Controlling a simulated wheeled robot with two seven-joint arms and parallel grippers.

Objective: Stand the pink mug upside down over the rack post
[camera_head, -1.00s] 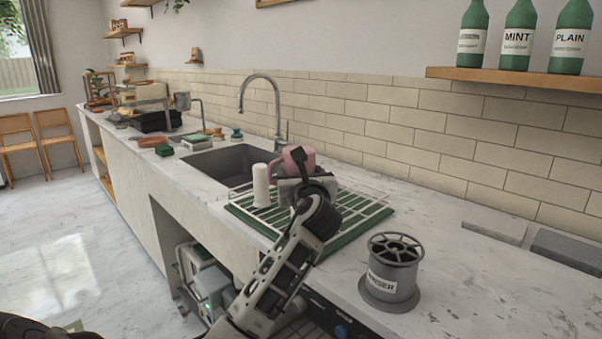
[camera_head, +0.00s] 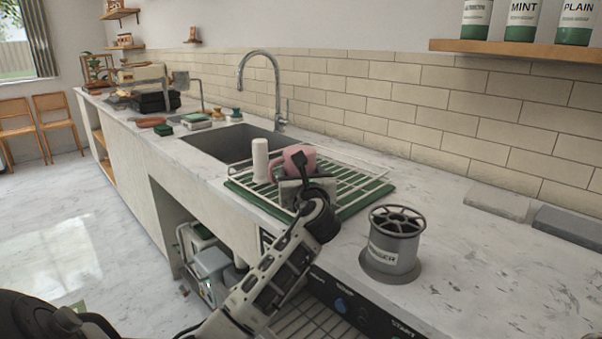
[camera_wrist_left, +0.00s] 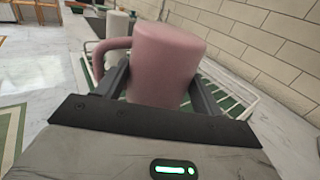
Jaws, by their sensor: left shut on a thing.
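The pink mug (camera_head: 300,158) is in my left gripper (camera_head: 303,178), over the dish rack (camera_head: 352,202) in the head view. In the left wrist view the mug (camera_wrist_left: 168,62) stands between the two fingers (camera_wrist_left: 160,90), with a closed, rounded end up and its handle to the left. Its lower end is hidden by the gripper. A white upright cylinder (camera_head: 260,160), looking like the rack post, stands on the rack just left of the mug, apart from it in the head view. I cannot tell what is under the mug. My right gripper is not in view.
The sink (camera_head: 225,143) with its tall tap (camera_head: 277,95) lies behind the rack. A grey rinser (camera_head: 392,243) stands on the counter right of my left arm. White wire rails edge the rack. The right counter is largely clear.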

